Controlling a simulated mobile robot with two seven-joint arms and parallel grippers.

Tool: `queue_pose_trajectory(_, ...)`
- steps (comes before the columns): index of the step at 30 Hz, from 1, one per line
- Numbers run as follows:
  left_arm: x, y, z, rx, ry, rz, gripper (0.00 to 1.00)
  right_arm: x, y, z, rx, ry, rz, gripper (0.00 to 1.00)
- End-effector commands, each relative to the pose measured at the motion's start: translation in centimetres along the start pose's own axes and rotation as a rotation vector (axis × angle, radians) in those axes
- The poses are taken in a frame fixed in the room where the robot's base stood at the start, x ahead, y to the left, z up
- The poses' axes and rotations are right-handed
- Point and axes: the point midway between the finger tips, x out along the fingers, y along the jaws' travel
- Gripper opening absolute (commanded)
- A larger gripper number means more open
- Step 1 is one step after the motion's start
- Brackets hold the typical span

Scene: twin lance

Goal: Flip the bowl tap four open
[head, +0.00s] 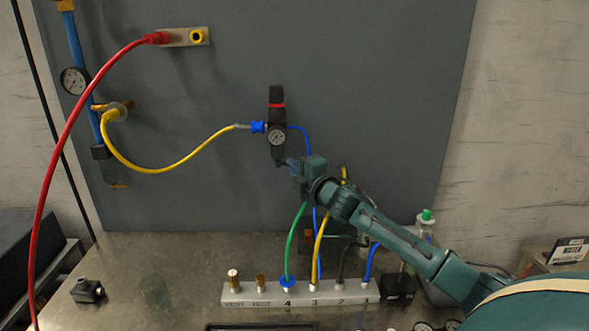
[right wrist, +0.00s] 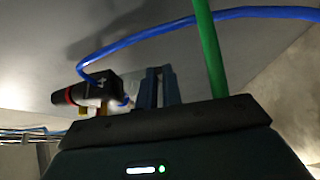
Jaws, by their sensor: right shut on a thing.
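A black filter-regulator (head: 277,108) with a red ring and a round gauge (head: 277,136) hangs on the grey panel; it also shows tilted in the right wrist view (right wrist: 88,93). My right gripper (head: 292,165) is at the lower end of the regulator, its fingers pointing up and left at it. In the right wrist view the fingers (right wrist: 158,88) are beside the regulator's lower end and shut on a small part there. That part, which I take to be the bowl tap, is mostly hidden by the fingers, and its position cannot be told. My left gripper is not in view.
A manifold (head: 255,293) with ports marked 4 to 1 stands on the metal bench below. Green (head: 294,240), yellow (head: 320,245) and blue hoses rise near my right arm. A red hose (head: 60,165) curves at the left. The bench's left part is mostly clear.

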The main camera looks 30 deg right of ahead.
Motion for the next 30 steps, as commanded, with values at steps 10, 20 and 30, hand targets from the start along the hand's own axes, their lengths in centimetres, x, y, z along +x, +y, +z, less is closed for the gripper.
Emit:
queue_pose_trajectory(10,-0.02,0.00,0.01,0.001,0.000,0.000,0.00,0.71,0.24,0.87,-0.004,0.233,0.005,0.00)
queue_pose_trajectory(20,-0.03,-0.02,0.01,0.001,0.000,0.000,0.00,0.69,0.09,1.12,0.001,0.287,0.002,0.00)
queue_pose_trajectory(30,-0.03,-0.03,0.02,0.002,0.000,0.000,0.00,0.70,0.09,1.12,0.001,0.285,0.002,0.19)
